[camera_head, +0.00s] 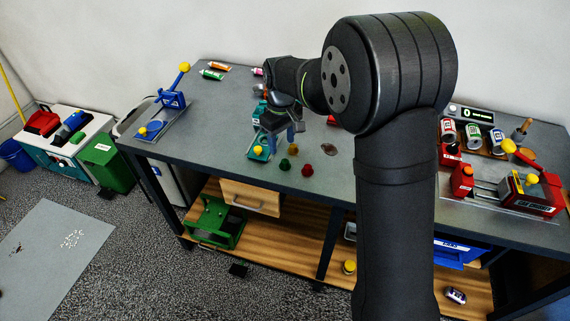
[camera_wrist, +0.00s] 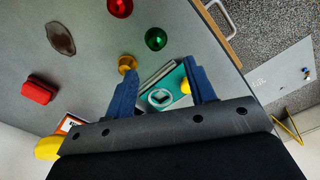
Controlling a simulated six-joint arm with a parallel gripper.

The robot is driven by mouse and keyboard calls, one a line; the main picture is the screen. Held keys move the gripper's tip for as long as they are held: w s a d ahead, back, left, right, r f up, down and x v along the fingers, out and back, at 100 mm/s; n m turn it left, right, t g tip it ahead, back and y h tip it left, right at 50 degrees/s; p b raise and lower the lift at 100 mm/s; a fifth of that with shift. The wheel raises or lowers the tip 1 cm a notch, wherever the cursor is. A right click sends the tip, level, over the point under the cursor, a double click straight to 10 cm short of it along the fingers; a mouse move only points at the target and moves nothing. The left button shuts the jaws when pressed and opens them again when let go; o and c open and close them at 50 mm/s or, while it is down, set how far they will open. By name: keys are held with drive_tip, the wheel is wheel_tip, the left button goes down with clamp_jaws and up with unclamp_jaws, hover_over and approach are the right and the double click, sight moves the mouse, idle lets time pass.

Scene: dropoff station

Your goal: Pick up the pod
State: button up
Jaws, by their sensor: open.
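Three small, rounded, pod-like pieces stand on the grey table: a red one (camera_head: 307,170), a green one (camera_head: 284,164) and a brass-coloured one (camera_head: 292,149). I cannot tell which is the pod. In the wrist view the red piece (camera_wrist: 120,7) and green piece (camera_wrist: 156,39) are beyond my fingertips, and the brass piece (camera_wrist: 127,64) is near the left fingertip. My gripper (camera_wrist: 160,68) is open with blue fingers, above the table and apart from these pieces. A teal device (camera_wrist: 172,82) with a yellow knob shows between the fingers. My gripper (camera_head: 281,136) partly hides it in the head view.
A brown oval piece (camera_wrist: 61,38) and a red block (camera_wrist: 38,90) lie to the left in the wrist view. A blue lever press (camera_head: 172,99) stands at the table's left. Cans (camera_head: 473,137) and a red machine (camera_head: 532,194) stand at the right. The table's front edge is close to the pieces.

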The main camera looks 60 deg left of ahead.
sight(284, 162)
drive_tip(key=f, duration=0.7)
drive_tip(key=shift+w+d+f, duration=0.15)
drive_tip(key=shift+w+f, duration=0.1)
drive_tip(key=shift+w, duration=0.05)
drive_tip(key=c, duration=0.8)
drive_tip(key=shift+c, duration=0.3)
